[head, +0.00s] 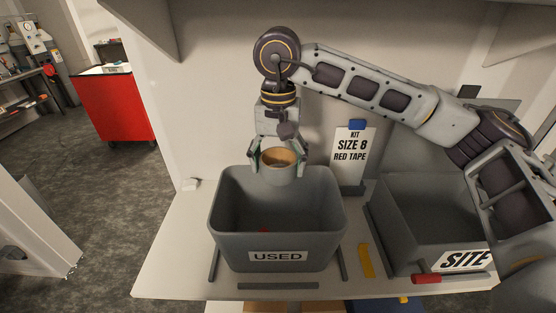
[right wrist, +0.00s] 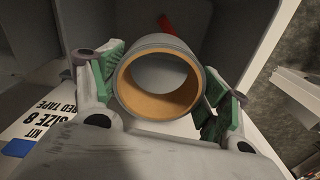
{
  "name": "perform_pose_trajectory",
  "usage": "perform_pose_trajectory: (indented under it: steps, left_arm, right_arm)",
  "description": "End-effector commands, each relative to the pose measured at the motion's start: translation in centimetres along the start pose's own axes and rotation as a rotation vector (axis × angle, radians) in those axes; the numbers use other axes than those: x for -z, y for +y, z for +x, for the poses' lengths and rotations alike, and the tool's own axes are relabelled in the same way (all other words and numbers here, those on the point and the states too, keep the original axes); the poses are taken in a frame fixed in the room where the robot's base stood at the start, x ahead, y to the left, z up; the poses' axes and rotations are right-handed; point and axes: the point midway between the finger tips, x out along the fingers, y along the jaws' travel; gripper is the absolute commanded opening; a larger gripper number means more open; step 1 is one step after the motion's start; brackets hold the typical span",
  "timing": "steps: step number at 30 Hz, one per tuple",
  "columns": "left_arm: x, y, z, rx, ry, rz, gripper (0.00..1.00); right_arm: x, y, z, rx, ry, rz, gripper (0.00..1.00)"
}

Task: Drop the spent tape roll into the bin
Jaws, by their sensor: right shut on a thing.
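The spent tape roll (head: 279,159) is a grey ring with a tan inner core. My right gripper (head: 280,160) is shut on it, one finger on each side, and holds it above the bin's opening toward the back. The roll also shows in the right wrist view (right wrist: 160,83), between the green finger pads, with its open core facing the camera. The bin (head: 277,238) is a dark grey open box with a USED label, standing on the bench. A small red thing (head: 264,229) lies inside it. My left gripper is not in view.
A second grey bin (head: 420,215) labelled SITE stands to the right. A sign reading KIT SIZE 8 RED TAPE (head: 349,158) stands behind, between the bins. A yellow strip (head: 366,260) and a red cylinder (head: 426,278) are near the front edge. The bench's left side is mostly clear.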

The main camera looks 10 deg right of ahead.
Motion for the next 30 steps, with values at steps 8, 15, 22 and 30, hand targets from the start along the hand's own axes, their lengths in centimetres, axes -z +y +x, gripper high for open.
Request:
perform_pose_trajectory:
  steps: [8,15,22,30]
  left_arm:
    - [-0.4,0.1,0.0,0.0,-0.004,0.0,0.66]
    - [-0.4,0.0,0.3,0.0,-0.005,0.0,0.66]
    - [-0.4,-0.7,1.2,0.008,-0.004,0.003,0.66]
    - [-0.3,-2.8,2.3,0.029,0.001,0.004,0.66]
  right_arm:
    - [0.0,0.0,0.0,0.0,0.0,0.0,0.57]
    - [0.0,0.0,0.7,0.0,0.0,0.0,0.57]
    - [0.0,0.0,2.4,-0.002,-0.001,0.001,0.57]
    - [0.0,0.1,4.6,-0.001,-0.001,0.002,0.57]
